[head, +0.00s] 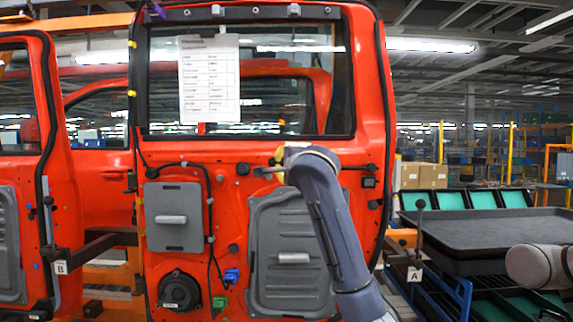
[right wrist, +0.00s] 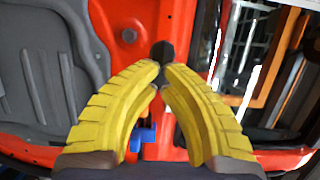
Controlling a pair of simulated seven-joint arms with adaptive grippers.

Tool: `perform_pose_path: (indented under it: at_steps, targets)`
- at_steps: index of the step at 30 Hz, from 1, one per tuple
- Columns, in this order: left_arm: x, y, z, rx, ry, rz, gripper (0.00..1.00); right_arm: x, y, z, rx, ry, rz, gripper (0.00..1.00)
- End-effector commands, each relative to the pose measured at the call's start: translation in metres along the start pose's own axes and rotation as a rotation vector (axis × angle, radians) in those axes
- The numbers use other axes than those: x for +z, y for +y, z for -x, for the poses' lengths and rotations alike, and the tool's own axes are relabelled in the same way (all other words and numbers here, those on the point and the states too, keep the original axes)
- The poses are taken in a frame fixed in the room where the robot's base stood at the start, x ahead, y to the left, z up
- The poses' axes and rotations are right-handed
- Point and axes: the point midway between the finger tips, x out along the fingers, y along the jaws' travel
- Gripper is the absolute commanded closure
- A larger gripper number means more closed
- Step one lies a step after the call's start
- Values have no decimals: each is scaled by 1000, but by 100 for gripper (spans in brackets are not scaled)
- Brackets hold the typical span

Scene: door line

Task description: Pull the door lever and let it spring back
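A red vehicle door (head: 230,185) stands upright in the middle of the head view. The door lever (head: 262,172) is a small dark bar on its inner face, below the window and partly covered by my right gripper (head: 279,160). In the right wrist view, the yellow fingers of my right gripper (right wrist: 162,70) bow inward, and their tips meet on both sides of the dark lever (right wrist: 162,50). The gripper looks shut on it. The fingers hide part of the lever. My left gripper is not in view.
A paper sheet (head: 209,79) hangs on the door window. Grey panels with pull handles (head: 171,219) (head: 293,258) sit lower on the door. Another red door (head: 22,165) stands at the left. A black tray (head: 490,236) is at the right.

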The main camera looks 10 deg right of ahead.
Motion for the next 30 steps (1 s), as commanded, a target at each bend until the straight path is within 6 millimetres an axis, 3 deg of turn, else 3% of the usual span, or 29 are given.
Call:
perform_pose_path:
  at_steps: [11,30]
  targets:
    - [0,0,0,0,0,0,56,0,0,0,0,0,0,100]
    - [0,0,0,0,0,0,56,-20,0,23,1,-1,0,100]
